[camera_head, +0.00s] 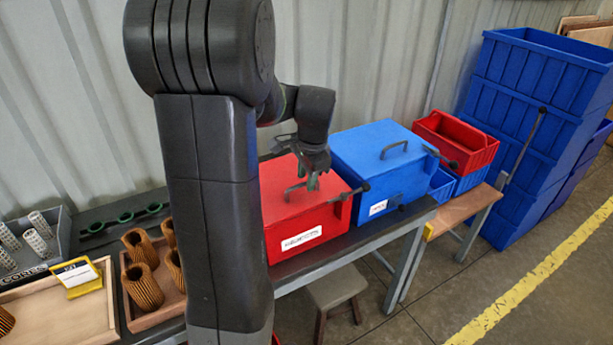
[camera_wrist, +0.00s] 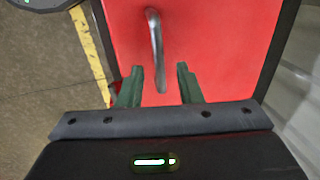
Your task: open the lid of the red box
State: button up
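The red box (camera_head: 290,215) stands on the dark bench with a white label on its front, and its lid is closed. A grey handle (camera_head: 292,189) sits on top of the lid. In the wrist view the red lid (camera_wrist: 220,50) fills the middle and the handle (camera_wrist: 155,45) runs lengthwise towards my fingers. My gripper (camera_head: 313,180) is above the lid close to the handle. In the wrist view my gripper (camera_wrist: 160,78) is open, with the handle's near end between the green fingertips. I cannot tell whether they touch it.
A blue box (camera_head: 370,160) with a handle stands right beside the red box. A red crate (camera_head: 455,140) and stacked blue crates (camera_head: 540,90) are farther right. Brown pleated cartridges (camera_head: 142,285) and a wooden tray (camera_head: 60,315) are at left. A stool (camera_head: 335,288) stands below the bench.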

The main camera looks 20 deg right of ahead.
jog(key=shift+f, duration=0.2)
grip_shut()
jog(key=shift+r, duration=0.2)
